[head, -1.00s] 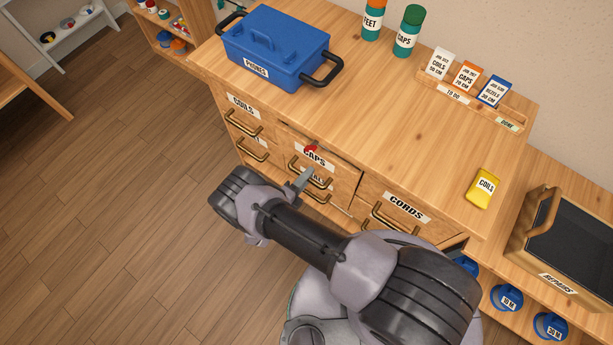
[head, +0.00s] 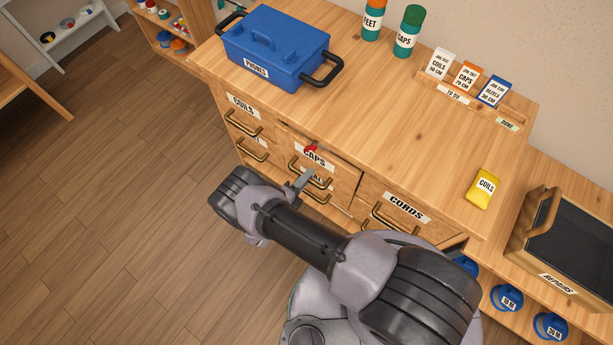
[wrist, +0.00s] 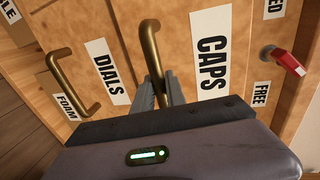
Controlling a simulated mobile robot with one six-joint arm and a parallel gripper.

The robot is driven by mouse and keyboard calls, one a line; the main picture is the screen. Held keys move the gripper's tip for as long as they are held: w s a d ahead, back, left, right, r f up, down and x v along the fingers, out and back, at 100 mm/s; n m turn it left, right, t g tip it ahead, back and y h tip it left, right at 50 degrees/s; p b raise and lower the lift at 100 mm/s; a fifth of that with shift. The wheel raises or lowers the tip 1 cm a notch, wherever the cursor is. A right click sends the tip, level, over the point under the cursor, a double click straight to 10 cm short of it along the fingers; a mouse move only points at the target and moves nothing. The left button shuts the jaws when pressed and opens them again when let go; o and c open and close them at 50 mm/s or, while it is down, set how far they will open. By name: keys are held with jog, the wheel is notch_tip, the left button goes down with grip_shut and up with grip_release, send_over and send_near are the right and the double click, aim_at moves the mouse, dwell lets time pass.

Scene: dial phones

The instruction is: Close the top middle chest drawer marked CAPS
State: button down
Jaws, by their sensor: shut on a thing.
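The CAPS drawer (head: 322,164) is in the top middle of the wooden chest, with a white CAPS label and a brass bar handle. A dark line runs along its top edge; I cannot tell exactly how far it stands out. In the wrist view the CAPS label (wrist: 211,52) is right of its brass handle (wrist: 150,42). My gripper (wrist: 160,88) has its fingers on either side of that handle and is shut on it. In the head view my gripper (head: 302,182) reaches the drawer front, and my wrist hides part of the lower drawers.
A red lever (wrist: 288,60) sits beside a FREE label (wrist: 261,94) in the wrist view. The DIALS drawer (wrist: 110,72) lies below CAPS. The COILS drawer (head: 242,110) and CORDS drawer (head: 402,208) flank it. A blue PHONES box (head: 276,45) stands on the chest top.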

dwell(0.6)
jog(key=shift+r+b+x, duration=0.25)
jog(key=shift+b+x, duration=0.45)
jog(key=shift+x, duration=0.5)
jog(key=c, duration=1.4)
grip_release()
jog(key=shift+w+d, duration=0.1)
jog(key=shift+w, duration=0.05)
jog(key=shift+o, duration=0.2)
jog(key=p+v, duration=0.2)
jog(key=v, duration=1.5)
jog(key=shift+s, duration=0.25)
